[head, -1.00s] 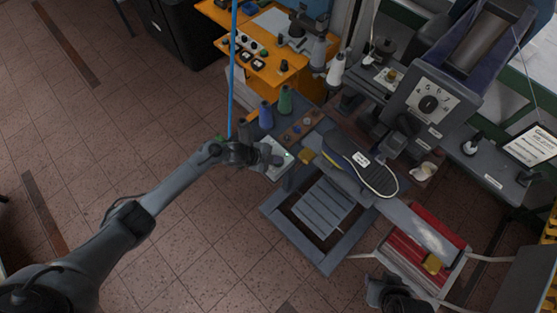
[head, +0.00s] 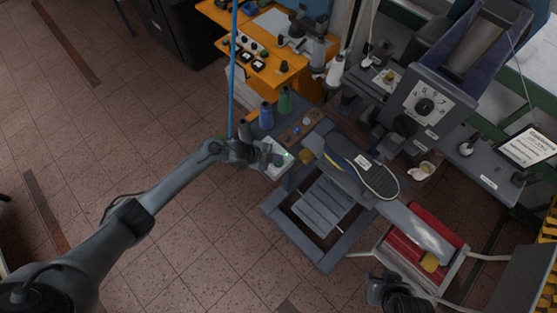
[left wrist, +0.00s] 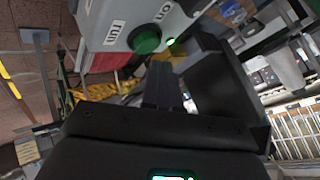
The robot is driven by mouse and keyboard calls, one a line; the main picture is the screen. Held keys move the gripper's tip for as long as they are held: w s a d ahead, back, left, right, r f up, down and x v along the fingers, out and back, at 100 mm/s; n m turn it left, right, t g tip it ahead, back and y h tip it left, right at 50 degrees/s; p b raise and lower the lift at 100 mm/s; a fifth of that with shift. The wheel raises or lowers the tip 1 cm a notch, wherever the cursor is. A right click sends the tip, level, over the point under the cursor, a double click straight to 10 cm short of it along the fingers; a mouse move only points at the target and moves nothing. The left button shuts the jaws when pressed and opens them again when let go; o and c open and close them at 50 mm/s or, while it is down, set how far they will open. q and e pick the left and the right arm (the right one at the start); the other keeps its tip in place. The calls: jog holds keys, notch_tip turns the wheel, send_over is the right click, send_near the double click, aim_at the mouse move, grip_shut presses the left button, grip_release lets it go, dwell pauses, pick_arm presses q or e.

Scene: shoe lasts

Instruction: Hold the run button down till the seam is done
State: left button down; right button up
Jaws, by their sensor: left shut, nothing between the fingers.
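The green run button (left wrist: 145,40) sits on a pale control box (left wrist: 115,15) at the top of the left wrist view, beside a "run" label and a lit green lamp (left wrist: 171,42). The box also shows in the head view (head: 279,171). My left gripper (head: 267,153) is at the box, shut and empty. Its fingertips (left wrist: 163,72) are just below the button in the wrist view; I cannot tell whether they touch it. A dark shoe with a pale-edged sole (head: 376,180) lies under the grey machine head (head: 430,105). My right gripper (head: 390,292) is low in the head view, its fingers unclear.
Thread spools (head: 285,100) stand behind the control box. An orange bench (head: 262,55) is at the back. A red tray (head: 405,250) is at the lower right. The tiled floor (head: 120,130) on the left is clear.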

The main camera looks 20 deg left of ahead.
pick_arm(q)
jog(key=shift+r, duration=0.1)
notch_tip(320, 180, up, 5)
jog(key=p, duration=0.4)
dwell(2.0)
dwell(0.8)
notch_tip(320, 180, up, 4)
jog(key=p, duration=0.3)
jog(key=shift+f, duration=0.2)
jog(key=shift+f, duration=0.1)
dwell(0.3)
